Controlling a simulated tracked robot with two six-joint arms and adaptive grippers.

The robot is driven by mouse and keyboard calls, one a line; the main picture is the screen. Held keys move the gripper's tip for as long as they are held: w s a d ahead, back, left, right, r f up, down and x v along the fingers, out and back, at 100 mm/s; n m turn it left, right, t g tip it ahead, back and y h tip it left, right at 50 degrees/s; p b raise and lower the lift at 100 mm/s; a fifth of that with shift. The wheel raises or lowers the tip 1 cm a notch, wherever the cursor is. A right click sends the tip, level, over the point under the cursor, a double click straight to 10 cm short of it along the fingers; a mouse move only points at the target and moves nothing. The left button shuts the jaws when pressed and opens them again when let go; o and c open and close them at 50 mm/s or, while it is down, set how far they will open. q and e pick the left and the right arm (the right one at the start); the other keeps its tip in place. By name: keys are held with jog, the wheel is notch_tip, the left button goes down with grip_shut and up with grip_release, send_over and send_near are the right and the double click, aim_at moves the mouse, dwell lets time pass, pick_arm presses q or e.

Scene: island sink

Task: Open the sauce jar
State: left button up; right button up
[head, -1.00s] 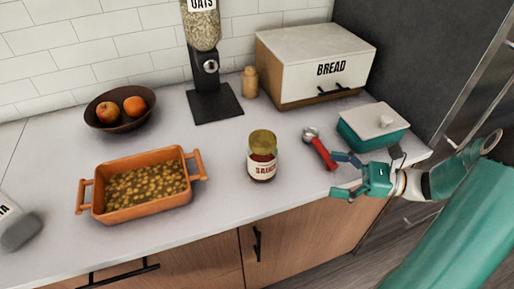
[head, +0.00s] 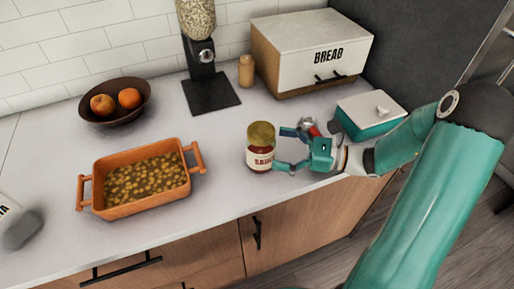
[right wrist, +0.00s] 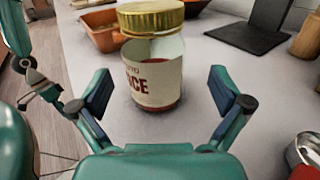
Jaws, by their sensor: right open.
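The sauce jar (head: 261,150) stands upright on the counter with its gold lid (head: 262,131) on. The jar also shows in the right wrist view (right wrist: 152,80), with its lid (right wrist: 151,17) at the top. My right gripper (head: 283,149) is open in the head view, just right of the jar. In the right wrist view the open fingers (right wrist: 163,93) point at the jar, one on each side of its lower part. No finger is seen gripping it. My left gripper is not in the head view.
An orange baking dish (head: 140,207) stands left of the jar. A red-handled tool (head: 314,130) lies behind my right gripper, near a teal lidded dish (head: 372,124). The oats dispenser (head: 207,92) and bread box (head: 320,88) stand behind.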

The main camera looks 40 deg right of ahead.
aim_at(260, 130)
jog(key=p+x, duration=0.1)
jog(key=x, duration=0.4)
jog(key=shift+s+a+r, duration=0.1)
jog(key=shift+s+a, duration=0.05)
jog(key=shift+a, duration=0.05)
jog(key=c, duration=1.7)
notch_tip(260, 130, up, 10)
jog(key=shift+r, duration=0.1)
jog(key=o, duration=1)
jog(key=c, duration=1)
jog(key=shift+c, duration=0.2)
jog(key=shift+s, duration=0.1)
